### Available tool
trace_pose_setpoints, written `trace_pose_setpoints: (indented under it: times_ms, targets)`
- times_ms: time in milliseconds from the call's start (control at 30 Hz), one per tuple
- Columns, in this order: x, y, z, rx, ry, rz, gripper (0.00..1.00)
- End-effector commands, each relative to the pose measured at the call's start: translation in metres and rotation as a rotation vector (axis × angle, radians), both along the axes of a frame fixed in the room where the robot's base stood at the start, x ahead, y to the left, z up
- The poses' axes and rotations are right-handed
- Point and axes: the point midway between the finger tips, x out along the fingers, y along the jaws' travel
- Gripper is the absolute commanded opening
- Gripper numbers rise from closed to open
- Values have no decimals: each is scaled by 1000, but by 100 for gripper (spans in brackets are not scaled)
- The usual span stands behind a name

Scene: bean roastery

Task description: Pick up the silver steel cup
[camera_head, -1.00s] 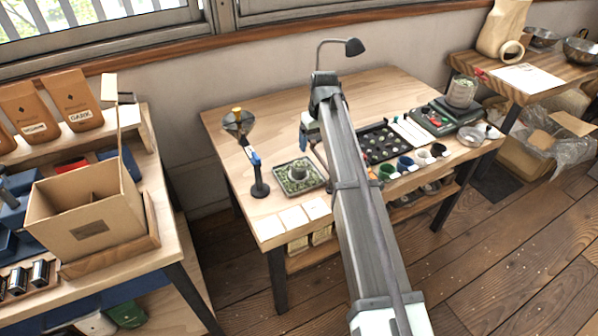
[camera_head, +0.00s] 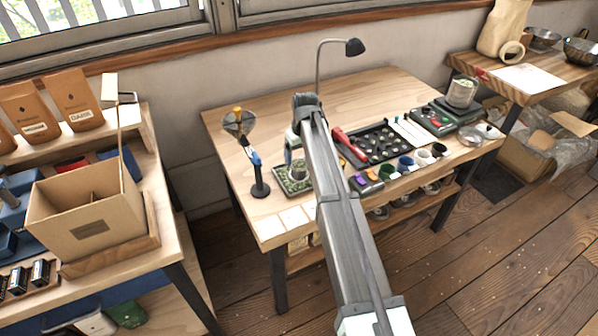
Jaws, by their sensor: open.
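A small silver-grey cup (camera_head: 299,169), which looks like the steel cup, stands on a square tray of green beans (camera_head: 283,184) at the left part of the middle table. My arm partly covers the cup and the tray's right side. My gripper (camera_head: 289,157) hangs from the arm's far end, just above and beside the cup in the picture. It is open, and its fingers are small and partly hidden. I cannot tell whether they touch the cup.
A dark stand (camera_head: 259,175) rises just left of the bean tray. A lamp (camera_head: 354,47) stands behind my arm. To the right are a red-handled tool (camera_head: 349,146), a dark compartment tray (camera_head: 383,143) and several small cups. The table's back left is clear.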

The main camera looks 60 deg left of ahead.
Motion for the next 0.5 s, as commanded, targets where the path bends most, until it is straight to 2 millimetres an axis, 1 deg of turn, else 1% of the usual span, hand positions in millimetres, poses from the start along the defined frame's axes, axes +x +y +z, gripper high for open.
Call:
trace_pose_setpoints:
  times_ms: [167,400,500]
  targets:
    - [-2,0,-11,0,0,0,86]
    - [-5,2,-42,-1,0,0,86]
    - [-5,3,-50,0,0,0,86]
